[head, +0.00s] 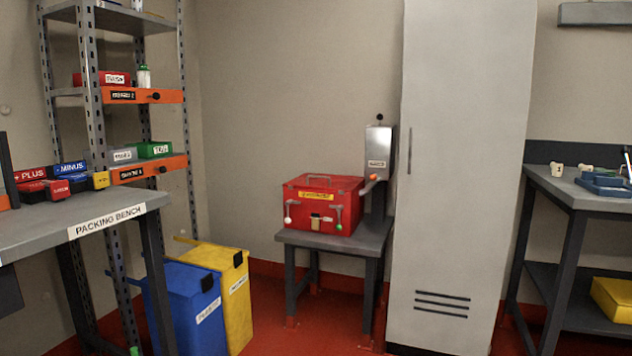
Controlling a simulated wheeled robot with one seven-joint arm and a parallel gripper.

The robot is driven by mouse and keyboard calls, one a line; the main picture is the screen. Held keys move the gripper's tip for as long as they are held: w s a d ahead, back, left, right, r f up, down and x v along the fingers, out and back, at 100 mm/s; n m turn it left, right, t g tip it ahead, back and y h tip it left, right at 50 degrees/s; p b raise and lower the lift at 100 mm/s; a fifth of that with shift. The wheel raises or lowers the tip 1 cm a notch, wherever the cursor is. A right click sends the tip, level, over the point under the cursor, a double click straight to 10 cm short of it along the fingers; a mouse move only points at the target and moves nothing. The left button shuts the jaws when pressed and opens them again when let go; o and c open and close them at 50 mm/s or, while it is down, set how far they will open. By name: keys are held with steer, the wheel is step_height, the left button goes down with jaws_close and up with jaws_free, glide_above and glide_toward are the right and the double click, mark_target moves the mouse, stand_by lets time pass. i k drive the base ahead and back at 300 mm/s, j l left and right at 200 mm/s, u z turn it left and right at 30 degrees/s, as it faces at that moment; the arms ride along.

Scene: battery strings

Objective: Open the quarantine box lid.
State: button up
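The red box (345,222) with a yellow label on its lid stands on a small grey table (305,239) in the middle of the head view. I take it for the quarantine box; its label is too small to read. Its lid (342,183) looks shut, with a handle on top. A latch (316,219) shows at the middle of the front. A white-ended pull (288,219) is at the front left and a green-ended one (339,226) at the front right. My gripper is not in this view.
Blue (195,330) and yellow (239,310) bins stand at left by the packing bench (60,226). The red floor before the small table looks clear.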

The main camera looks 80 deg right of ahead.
mark_target(341, 183)
steer(key=z, duration=2.85)
steer(key=i, duration=1.4)
